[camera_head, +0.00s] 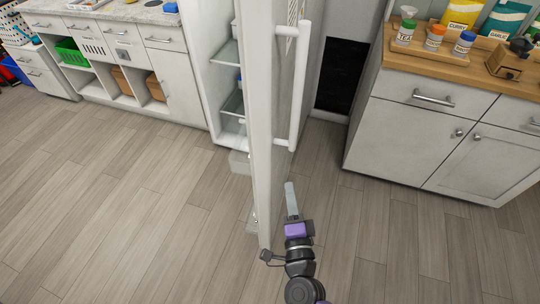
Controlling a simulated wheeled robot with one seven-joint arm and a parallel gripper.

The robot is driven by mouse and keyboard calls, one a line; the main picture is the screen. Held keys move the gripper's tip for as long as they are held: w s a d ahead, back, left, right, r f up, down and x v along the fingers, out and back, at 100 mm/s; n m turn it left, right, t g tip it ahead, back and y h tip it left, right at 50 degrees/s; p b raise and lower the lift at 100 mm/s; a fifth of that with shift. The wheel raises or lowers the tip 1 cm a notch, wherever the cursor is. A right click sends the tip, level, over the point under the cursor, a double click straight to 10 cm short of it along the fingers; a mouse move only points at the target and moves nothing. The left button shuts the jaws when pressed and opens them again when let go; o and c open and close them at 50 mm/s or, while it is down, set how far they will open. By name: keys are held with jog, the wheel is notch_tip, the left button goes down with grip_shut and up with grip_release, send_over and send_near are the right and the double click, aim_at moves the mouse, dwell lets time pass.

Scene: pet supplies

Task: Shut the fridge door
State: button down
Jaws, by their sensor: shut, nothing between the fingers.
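The white fridge door (262,150) stands open in the middle of the view and sticks out toward me, seen nearly edge-on. Its white vertical handle (300,85) is on the door's right face. Behind and left of the door, the fridge (205,65) shows its open inside with glass shelves (230,105). My gripper (290,188) is shut and empty, low on the right side of the door, below the handle. It looks close to the door's right face; I cannot tell whether it touches.
A white cabinet with a wooden top (450,135) stands at the right, bearing spice jars (434,37). A counter with drawers and cubbies (120,50) runs along the back left. The wooden floor (120,190) left of the door is clear.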

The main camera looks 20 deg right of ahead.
jog(key=w+d+f+m+g+h, duration=0.1)
jog(key=w+f+m, duration=0.2)
jog(key=w, duration=0.8)
jog(key=shift+w+f+p, duration=0.15)
jog(key=shift+w+p, duration=0.05)
jog(key=shift+p, duration=0.2)
